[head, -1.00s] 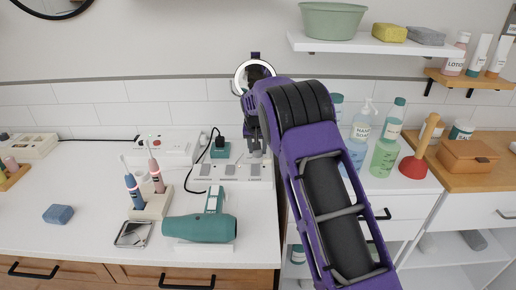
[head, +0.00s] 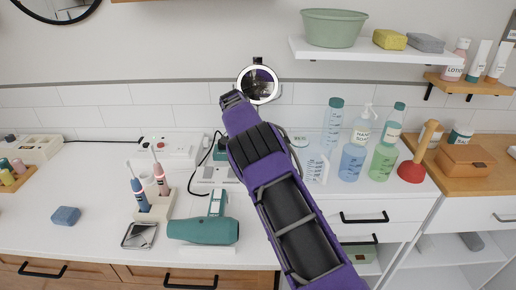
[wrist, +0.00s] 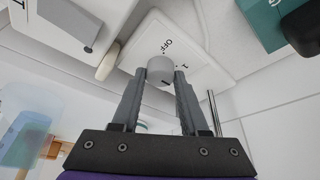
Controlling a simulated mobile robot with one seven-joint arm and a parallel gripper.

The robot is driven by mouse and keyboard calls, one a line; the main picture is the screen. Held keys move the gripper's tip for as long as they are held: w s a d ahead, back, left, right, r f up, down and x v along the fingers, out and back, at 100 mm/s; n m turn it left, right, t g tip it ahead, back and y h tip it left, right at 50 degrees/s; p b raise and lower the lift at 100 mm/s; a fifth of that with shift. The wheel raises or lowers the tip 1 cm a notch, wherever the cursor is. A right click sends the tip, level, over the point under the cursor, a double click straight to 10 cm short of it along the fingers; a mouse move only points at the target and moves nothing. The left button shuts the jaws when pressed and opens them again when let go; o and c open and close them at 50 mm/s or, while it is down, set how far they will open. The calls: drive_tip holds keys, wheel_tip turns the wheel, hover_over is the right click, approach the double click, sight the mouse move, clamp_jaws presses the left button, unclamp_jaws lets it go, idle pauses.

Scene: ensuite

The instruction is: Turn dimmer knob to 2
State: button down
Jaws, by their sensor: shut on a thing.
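The dimmer knob (wrist: 160,66) is a short grey cylinder on a white plate (wrist: 150,38) in the wrist view. "OFF" is printed beside the knob and a "1" shows lower on the plate. A small dark mark on the knob faces down toward my gripper's side. A "2" cannot be made out. My gripper (wrist: 161,78) is shut on the knob, one dark finger on each side. In the head view my arm hides the gripper and the knob.
A teal block with a black plug (wrist: 262,20) is near the plate. Bottles (head: 353,161) stand to the right of my arm.

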drive_tip(key=shift+m+p, duration=0.3)
drive_tip(key=shift+m, duration=0.3)
drive_tip(key=shift+m+g, duration=0.3)
drive_tip(key=shift+c, duration=2.1)
unclamp_jaws()
